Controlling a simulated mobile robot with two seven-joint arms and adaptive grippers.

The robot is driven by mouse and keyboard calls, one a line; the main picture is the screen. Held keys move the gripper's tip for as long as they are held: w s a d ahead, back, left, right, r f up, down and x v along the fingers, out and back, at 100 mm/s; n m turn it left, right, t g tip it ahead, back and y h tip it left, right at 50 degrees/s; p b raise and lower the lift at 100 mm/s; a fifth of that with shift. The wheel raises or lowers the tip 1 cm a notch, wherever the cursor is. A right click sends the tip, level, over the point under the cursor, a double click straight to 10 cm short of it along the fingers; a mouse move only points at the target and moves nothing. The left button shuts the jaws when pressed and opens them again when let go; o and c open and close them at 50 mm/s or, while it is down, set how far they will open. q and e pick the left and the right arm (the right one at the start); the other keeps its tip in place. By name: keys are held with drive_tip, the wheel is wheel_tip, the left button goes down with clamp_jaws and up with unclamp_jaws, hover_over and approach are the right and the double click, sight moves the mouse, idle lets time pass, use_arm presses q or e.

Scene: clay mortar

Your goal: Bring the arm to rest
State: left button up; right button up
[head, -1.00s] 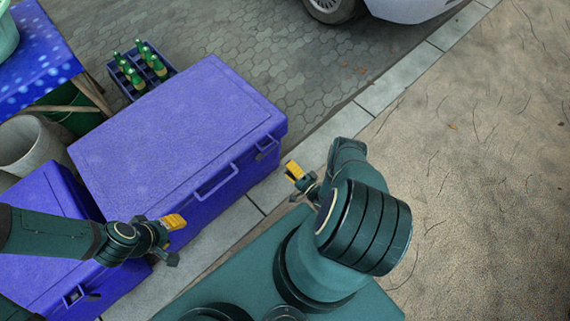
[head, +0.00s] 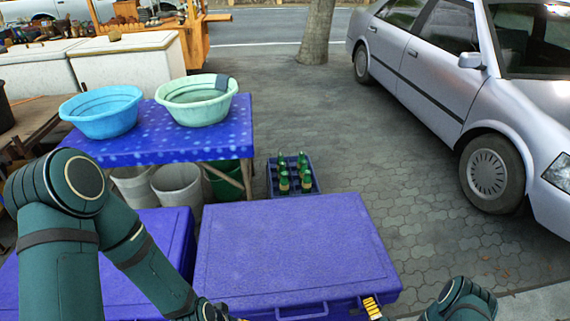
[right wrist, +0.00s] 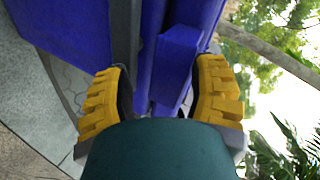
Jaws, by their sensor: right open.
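My right gripper (head: 372,307) shows at the bottom edge of the head view, by the front right corner of the large purple cooler box (head: 290,245). My left arm comes in from the left, in front of the purple boxes. Its gripper (head: 215,311) is mostly cut off by the bottom edge, so its jaws cannot be judged.
A second purple box (head: 150,235) stands at left. Behind are a blue-clothed table (head: 160,143) with a blue basin (head: 103,112) and a pale green basin (head: 197,100), and a crate (head: 318,180) of green bottles. A silver car (head: 440,70) is parked right. Paving between is clear.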

drive_tip(key=a+r+n+g, duration=0.1)
drive_tip(key=r, duration=0.1)
drive_tip(key=w+a+r+g, duration=0.1)
drive_tip(key=a, duration=0.1)
drive_tip(key=w+a+r+n, duration=0.1)
drive_tip(key=a+r, duration=0.1)
drive_tip(key=shift+a+r+n+g+y, duration=0.1)
drive_tip(key=shift+r+n+g+y, duration=0.2)
drive_tip(key=shift+g, duration=0.1)
drive_tip(key=s+a+r+n+g+y, duration=0.2)
drive_tip(key=s+a+r+n+g, duration=0.6)
drive_tip(key=s+a+r, duration=0.8)
wheel_tip(320, 180, up, 2)
drive_tip(key=shift+s+a+r+n+g, duration=0.15)
drive_tip(key=shift+s+a+n+g, duration=0.25)
drive_tip(key=shift+a+n, duration=0.25)
